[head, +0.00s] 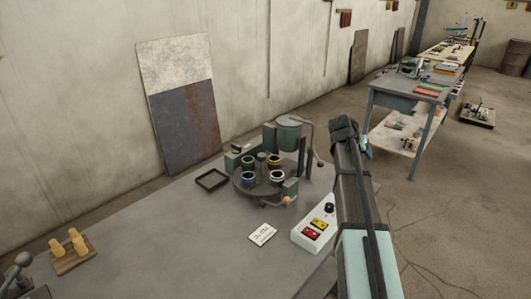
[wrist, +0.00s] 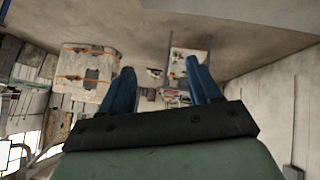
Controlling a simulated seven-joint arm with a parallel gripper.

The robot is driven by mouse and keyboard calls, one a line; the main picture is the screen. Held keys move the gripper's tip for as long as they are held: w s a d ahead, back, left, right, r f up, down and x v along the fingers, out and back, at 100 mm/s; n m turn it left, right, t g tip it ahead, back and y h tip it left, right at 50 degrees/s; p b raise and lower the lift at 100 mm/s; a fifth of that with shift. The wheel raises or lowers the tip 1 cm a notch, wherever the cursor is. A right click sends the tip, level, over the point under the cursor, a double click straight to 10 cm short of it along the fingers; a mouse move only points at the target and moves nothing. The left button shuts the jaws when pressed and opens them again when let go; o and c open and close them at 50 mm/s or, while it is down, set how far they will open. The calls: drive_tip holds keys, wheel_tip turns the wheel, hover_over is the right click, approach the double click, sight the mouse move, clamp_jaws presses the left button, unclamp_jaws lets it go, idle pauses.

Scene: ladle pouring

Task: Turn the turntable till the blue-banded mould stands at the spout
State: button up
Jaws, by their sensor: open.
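The dark round turntable (head: 262,196) stands on the bench in the head view, with several small banded moulds around its centre post. The blue-banded mould (head: 248,178) is at its front left. A yellow-banded mould (head: 274,160) stands at the back right, nearest the grey-green pot (head: 288,137). A brown-banded mould (head: 277,175) is at the front right, and a pale-rimmed one (head: 248,162) at the back left. The pot's spout is not clear to see. My gripper (wrist: 162,78) is open and empty in the wrist view, away from the turntable.
A white box (head: 309,239) with red and yellow buttons and a black knob stands right of a written card (head: 262,234). An orange knob (head: 287,200) sits at the turntable's front right. An empty black tray (head: 211,180) lies left. Wooden pegs (head: 72,245) stand far left; bench between is clear.

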drive_tip(key=w+a+r+n+t+y, duration=0.1)
drive_tip(key=w+a+r+n+y, duration=0.3)
drive_tip(key=a, duration=0.6)
drive_tip(key=w+a+r+n+h, duration=0.1)
drive_tip(key=w+a+r+n, duration=0.15)
drive_tip(key=a+r, duration=0.55)
drive_tip(key=w+a+r+n+t+y, duration=0.1)
drive_tip(key=w+a+r+n+y, duration=0.2)
drive_tip(key=a, duration=0.9)
drive_tip(key=n+g+y, duration=0.6)
drive_tip(key=n+g, duration=0.1)
drive_tip(key=n, duration=0.8)
approach(262, 155)
drive_tip(key=x, duration=0.8)
drive_tip(key=shift+w+a+f, duration=0.15)
drive_tip(key=shift+f, duration=0.1)
drive_tip(key=shift+c, duration=0.4)
